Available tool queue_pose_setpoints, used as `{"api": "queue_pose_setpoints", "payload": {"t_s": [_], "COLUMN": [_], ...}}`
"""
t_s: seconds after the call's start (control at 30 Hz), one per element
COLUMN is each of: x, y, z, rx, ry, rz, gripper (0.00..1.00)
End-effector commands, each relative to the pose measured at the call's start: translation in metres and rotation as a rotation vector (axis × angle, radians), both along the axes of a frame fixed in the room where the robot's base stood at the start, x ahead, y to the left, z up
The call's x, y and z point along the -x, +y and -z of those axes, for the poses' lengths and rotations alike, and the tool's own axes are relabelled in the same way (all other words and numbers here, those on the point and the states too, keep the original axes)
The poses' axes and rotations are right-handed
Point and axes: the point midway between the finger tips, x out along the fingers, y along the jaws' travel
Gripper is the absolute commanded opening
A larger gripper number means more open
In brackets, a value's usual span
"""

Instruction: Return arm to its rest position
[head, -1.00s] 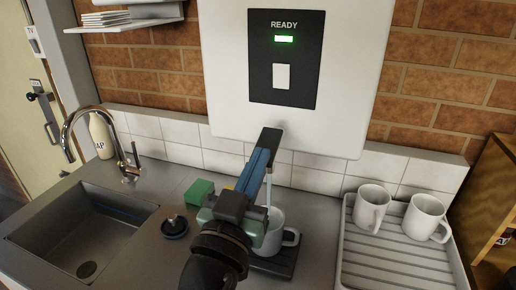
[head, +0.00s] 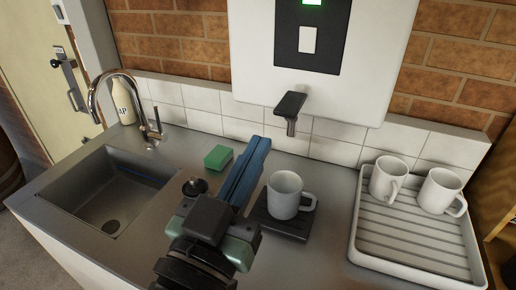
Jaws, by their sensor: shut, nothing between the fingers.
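My gripper (head: 258,146) shows in the head view as blue fingers held together, shut and empty. It is over the counter, left of a white mug (head: 286,194) and apart from the dispenser. The mug stands upright on a dark drip mat (head: 272,222) below the black spout (head: 290,110) of the white wall dispenser (head: 356,80). No stream shows between spout and mug. I cannot see how full the mug is.
A steel sink (head: 92,168) with a tap (head: 148,112) is at the left. A green sponge (head: 217,157) lies behind my arm. A white draining tray (head: 357,222) at the right holds two white mugs (head: 387,178). Bare counter (head: 322,258) shows in front.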

Motion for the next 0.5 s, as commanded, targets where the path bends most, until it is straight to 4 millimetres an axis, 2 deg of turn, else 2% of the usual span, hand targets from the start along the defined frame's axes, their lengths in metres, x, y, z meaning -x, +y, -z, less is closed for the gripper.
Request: {"api": "queue_pose_setpoints", "payload": {"t_s": [0.17,0.27,0.37,0.47,0.5], "x": [0.000,-0.003,-0.009,-0.012,-0.010], "y": [0.000,-0.002,-0.007,-0.012,-0.015], "z": [0.000,-0.018,-0.059,-0.121,-0.147], "rx": [0.000,-0.007,-0.020,-0.024,-0.017], "ry": [-0.001,-0.021,-0.073,-0.167,-0.211], "rz": [0.000,-0.013,-0.052,-0.116,-0.142], "gripper": [0.00,0.00,0.00,0.00,0.00]}}
